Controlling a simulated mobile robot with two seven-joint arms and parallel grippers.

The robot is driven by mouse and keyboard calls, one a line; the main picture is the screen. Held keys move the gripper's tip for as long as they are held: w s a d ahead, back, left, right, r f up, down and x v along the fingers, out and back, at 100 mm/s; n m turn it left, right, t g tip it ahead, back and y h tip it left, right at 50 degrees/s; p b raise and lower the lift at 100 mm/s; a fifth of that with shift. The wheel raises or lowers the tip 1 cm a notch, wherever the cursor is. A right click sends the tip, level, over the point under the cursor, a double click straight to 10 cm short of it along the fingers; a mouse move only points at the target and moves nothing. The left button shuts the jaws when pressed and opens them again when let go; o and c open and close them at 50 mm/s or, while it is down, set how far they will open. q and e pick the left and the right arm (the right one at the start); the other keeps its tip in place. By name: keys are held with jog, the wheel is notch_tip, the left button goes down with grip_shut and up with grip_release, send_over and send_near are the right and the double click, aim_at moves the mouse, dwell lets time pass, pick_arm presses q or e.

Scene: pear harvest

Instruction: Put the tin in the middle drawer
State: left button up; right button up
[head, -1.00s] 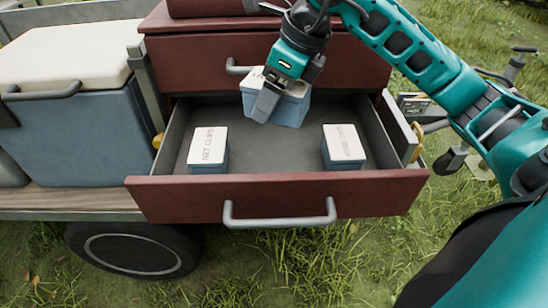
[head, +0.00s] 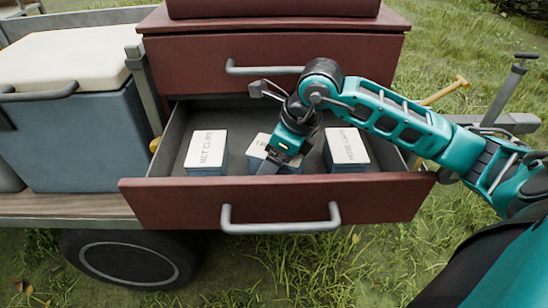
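The tin (head: 258,148), a blue box with a white labelled lid, is inside the open red drawer (head: 170,211), between two similar tins. My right gripper (head: 268,176) reaches down over it from the right. One finger lies across the tin's front and the gripper looks shut on it; the far finger is hidden. The gripper and wrist cover much of the lid and its label. Whether the tin's base touches the drawer floor is hidden. My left gripper is not in view.
A tin marked NET CLIPS (head: 206,152) stands at the drawer's left, and another labelled tin (head: 346,150) close on the right. A shut drawer (head: 190,62) is above. A blue cooler (head: 75,135) with a cream lid stands on the cart at left.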

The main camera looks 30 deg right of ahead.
jog(key=o, duration=1.2)
jog(key=shift+c, duration=0.2)
jog(key=shift+r, duration=0.15)
jog(key=p+v, duration=0.1)
jog(key=v, duration=0.9)
jog(key=shift+r+p, duration=0.25)
jog(key=shift+p, duration=0.05)
jog(key=shift+s+d+r, duration=0.15)
jog(key=shift+s+r, duration=0.1)
jog(key=shift+r, duration=0.3)
